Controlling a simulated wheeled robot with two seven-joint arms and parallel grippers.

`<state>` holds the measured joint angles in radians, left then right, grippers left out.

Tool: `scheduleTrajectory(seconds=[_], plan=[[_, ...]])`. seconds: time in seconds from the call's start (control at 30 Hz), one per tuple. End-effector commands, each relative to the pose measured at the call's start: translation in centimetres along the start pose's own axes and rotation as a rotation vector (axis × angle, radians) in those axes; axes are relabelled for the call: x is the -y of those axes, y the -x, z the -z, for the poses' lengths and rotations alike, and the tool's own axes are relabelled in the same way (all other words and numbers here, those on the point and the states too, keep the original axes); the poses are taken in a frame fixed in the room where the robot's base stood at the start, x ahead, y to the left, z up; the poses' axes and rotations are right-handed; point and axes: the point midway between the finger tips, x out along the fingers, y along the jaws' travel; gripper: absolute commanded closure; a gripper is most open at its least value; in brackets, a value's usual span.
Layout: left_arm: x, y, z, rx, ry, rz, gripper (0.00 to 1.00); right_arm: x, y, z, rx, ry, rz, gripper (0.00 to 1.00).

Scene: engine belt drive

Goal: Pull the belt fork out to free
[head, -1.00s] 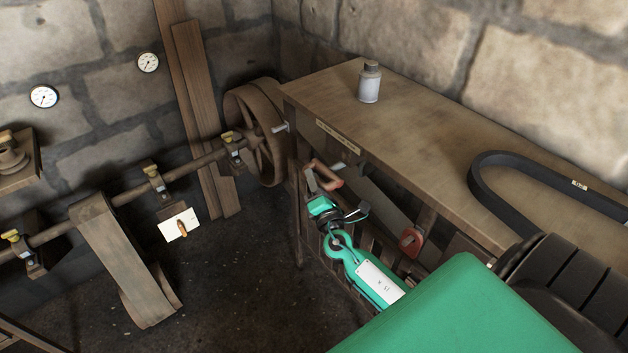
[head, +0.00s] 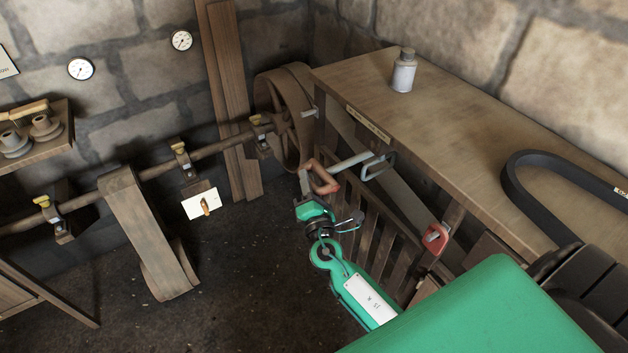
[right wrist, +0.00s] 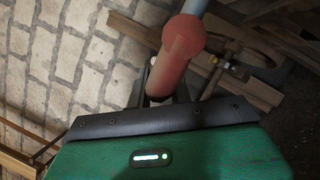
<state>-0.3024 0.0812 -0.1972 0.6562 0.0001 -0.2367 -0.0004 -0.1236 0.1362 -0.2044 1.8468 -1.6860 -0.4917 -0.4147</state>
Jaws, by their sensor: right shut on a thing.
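The belt fork has a red-orange handle (head: 325,179), a grey rod and a bent grey loop (head: 368,174) at its far end. It is held beside the bench front. My right gripper (head: 306,184) is shut on the handle, which also shows between the fingers in the right wrist view (right wrist: 180,48). The loop overlaps the long grey belt (head: 405,200) in the head view. I cannot tell whether it still surrounds the belt. My left gripper is not in view.
The bench (head: 465,125) carries a bottle (head: 403,75) and a dark belt loop (head: 520,190). A line shaft (head: 222,146) with a large wheel (head: 280,110) runs along the wall. A slatted rack stands under the bench, close to my right arm. Open floor lies left of it.

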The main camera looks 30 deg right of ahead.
Motion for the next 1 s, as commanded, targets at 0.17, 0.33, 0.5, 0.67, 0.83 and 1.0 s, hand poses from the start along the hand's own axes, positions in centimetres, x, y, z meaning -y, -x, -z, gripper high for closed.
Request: scheduleTrajectory(seconds=[0.17, 0.33, 0.5, 0.67, 0.83, 1.0], plan=[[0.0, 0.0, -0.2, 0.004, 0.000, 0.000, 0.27, 0.0, 0.2, 0.4, -0.010, -0.002, 0.000, 0.64], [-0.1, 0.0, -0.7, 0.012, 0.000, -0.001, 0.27, 0.0, 0.1, 0.3, -0.007, -0.001, 0.000, 0.58], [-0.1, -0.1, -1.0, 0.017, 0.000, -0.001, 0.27, 0.0, 0.2, 0.2, -0.005, -0.001, 0.000, 0.58], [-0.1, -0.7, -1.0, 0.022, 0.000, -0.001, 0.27, 0.2, 1.6, 0.3, -0.006, 0.000, 0.000, 0.58], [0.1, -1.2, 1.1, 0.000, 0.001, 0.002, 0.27, 0.4, 4.8, 0.4, -0.007, -0.001, 0.000, 0.58], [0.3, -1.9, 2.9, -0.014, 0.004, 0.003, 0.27, 0.4, 8.4, 0.5, -0.008, -0.001, 0.001, 0.58]])
